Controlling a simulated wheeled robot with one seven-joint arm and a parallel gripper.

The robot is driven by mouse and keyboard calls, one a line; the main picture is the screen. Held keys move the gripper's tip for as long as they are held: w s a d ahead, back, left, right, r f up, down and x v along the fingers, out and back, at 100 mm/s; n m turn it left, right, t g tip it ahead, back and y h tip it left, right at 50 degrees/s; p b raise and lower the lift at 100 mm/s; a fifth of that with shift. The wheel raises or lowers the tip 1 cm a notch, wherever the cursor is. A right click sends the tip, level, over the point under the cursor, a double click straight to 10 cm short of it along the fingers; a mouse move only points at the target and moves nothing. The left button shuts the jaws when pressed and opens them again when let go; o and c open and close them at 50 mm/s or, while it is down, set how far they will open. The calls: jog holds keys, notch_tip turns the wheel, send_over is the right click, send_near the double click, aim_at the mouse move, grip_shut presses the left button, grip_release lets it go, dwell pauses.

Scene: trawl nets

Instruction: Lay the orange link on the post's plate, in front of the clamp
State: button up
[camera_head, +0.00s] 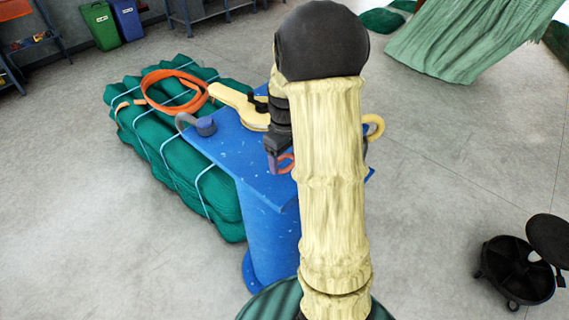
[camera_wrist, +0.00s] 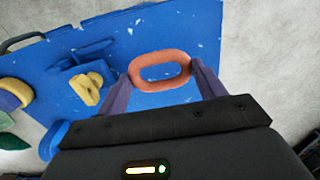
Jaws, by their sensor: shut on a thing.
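My gripper (camera_wrist: 162,72) is shut on the orange link (camera_wrist: 160,54), an oval ring held between two purple fingers in the wrist view. The link is over the blue plate (camera_wrist: 215,28); I cannot tell whether it touches it. In the head view my gripper (camera_head: 279,165) and the link (camera_head: 287,159) are over the near part of the post's plate (camera_head: 225,148), partly hidden by my arm. A blue bracket with a yellow part (camera_wrist: 87,90), perhaps the clamp, stands on the plate left of the link in the wrist view.
A long yellow piece (camera_head: 238,104) and a grey hook (camera_head: 205,127) are at the plate's far left side; a yellow hook (camera_head: 375,126) is at its right. A strapped green net bale (camera_head: 185,160) with an orange strap (camera_head: 205,97) lies behind.

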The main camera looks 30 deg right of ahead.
aim_at(286, 176)
jog(key=shift+d+f, duration=0.1)
jog(key=shift+f, duration=0.05)
jog(key=shift+s, duration=0.25)
notch_tip(286, 176, down, 3)
jog(key=shift+w+p, duration=0.15)
jog(key=shift+p, duration=0.5)
jog(key=shift+f, duration=0.25)
jog(key=shift+f, duration=0.2)
jog(key=o, duration=1.1)
jog(key=shift+o, duration=0.2)
